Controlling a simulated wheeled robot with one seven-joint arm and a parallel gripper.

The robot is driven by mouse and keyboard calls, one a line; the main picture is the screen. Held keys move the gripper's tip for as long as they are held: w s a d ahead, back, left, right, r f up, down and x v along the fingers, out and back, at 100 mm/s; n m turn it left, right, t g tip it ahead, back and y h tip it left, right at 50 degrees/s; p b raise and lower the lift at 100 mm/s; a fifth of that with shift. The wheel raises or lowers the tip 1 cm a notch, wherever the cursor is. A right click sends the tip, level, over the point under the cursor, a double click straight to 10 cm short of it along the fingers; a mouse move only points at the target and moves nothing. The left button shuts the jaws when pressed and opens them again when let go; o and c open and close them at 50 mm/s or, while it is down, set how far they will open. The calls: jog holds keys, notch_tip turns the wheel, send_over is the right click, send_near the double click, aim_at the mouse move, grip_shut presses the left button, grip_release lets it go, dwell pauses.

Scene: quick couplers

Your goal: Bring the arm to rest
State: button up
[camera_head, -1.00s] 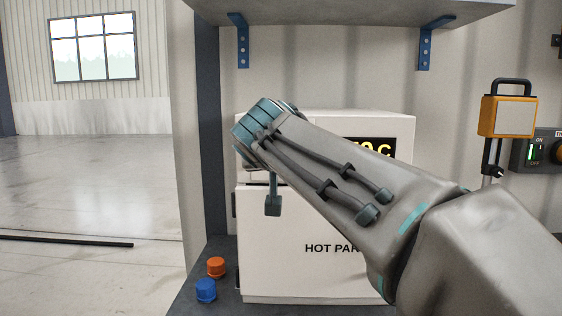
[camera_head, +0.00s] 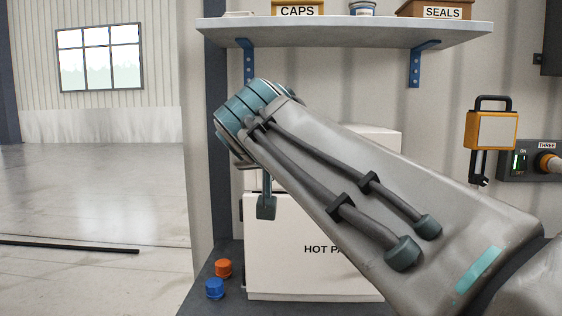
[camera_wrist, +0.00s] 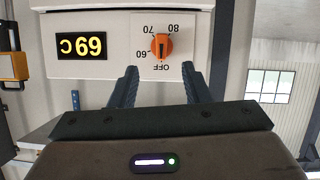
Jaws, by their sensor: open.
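My gripper (camera_wrist: 159,72) is open and empty in the wrist view, which shows the scene upside down. Its two dark fingers are apart, pointing at a white panel with an orange dial (camera_wrist: 163,47) and a lit display reading 69 C (camera_wrist: 81,46). No contact with the dial shows. In the head view my arm reaches from the lower right across the white HOT PARTS cabinet (camera_head: 275,270), hiding much of its front. Only a teal finger (camera_head: 266,207) of my gripper hangs below the wrist there, before the cabinet's left side.
A shelf (camera_head: 345,33) overhead bears a CAPS box (camera_head: 298,9) and a SEALS box (camera_head: 436,10). An orange cap (camera_head: 223,268) and a blue cap (camera_head: 215,289) stand on the bench left of the cabinet. An orange-framed device (camera_head: 492,130) hangs at right. Open floor lies left.

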jog(key=shift+a, duration=0.15)
jog(key=s+d+f+g+p, duration=0.5)
jog(key=s+d+f+p, duration=0.3)
jog(key=s+f, duration=0.1)
jog(key=s+d+f+g+y+p, duration=0.1)
jog(key=s+d+f+g+p, duration=0.4)
jog(key=s+d+f+p, duration=0.3)
notch_tip(320, 180, down, 4)
jog(key=shift+s+f+g+p, duration=0.3)
jog(key=shift+s+g, duration=0.1)
jog(key=shift+s, duration=0.85)
